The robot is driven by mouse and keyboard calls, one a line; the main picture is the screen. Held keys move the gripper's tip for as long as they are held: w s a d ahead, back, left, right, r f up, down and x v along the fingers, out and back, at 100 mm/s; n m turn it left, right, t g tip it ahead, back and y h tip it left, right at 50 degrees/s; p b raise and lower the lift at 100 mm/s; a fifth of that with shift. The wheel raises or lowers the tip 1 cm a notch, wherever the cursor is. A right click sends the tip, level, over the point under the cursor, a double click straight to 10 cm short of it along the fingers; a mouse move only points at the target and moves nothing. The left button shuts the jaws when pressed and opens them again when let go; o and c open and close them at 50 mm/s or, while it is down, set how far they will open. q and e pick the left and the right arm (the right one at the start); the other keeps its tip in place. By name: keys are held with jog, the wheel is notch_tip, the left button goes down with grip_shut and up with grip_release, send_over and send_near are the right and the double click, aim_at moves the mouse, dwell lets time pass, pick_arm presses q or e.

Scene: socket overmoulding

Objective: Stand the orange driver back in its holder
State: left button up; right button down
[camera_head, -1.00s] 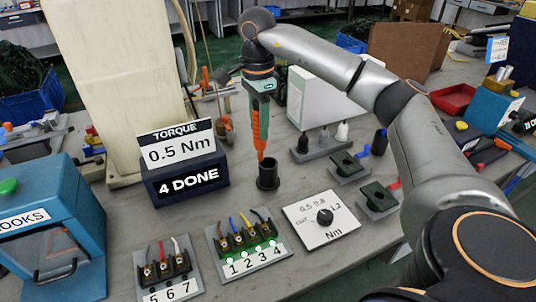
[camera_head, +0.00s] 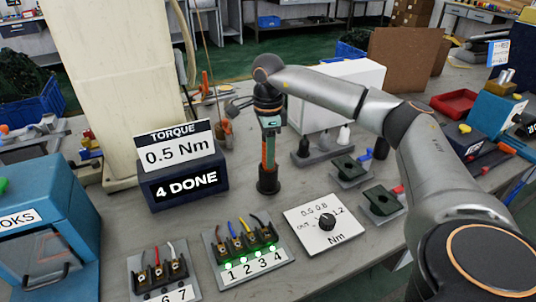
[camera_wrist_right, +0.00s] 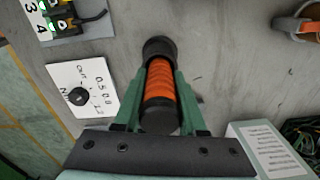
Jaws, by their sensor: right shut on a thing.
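The orange driver (camera_head: 264,154) stands upright in the head view, its lower end inside the black round holder (camera_head: 268,184) on the bench. My right gripper (camera_head: 270,140) is above the holder, shut on the driver, with a green finger on each side of it. In the right wrist view the driver (camera_wrist_right: 161,82) lies between the fingers of the gripper (camera_wrist_right: 160,90), and its far end meets the holder (camera_wrist_right: 158,48). How deep the tip sits is hidden by the holder wall. My left gripper does not show.
The torque display (camera_head: 180,165) reads 0.5 Nm and 4 DONE, left of the holder. A dial plate (camera_head: 312,243) and a terminal block with lit green lamps (camera_head: 240,268) lie in front. A second terminal block (camera_head: 150,282) is further left. Dark green fixtures (camera_head: 382,199) are to the right.

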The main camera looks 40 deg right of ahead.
jog(key=shift+f, duration=0.1)
jog(key=shift+c, duration=2.4)
grip_release()
notch_tip(320, 180, up, 11)
jog(key=shift+r+p, duration=0.2)
jog(key=shift+p, duration=0.75)
jog(key=shift+r, duration=0.45)
jog(key=shift+f, duration=0.1)
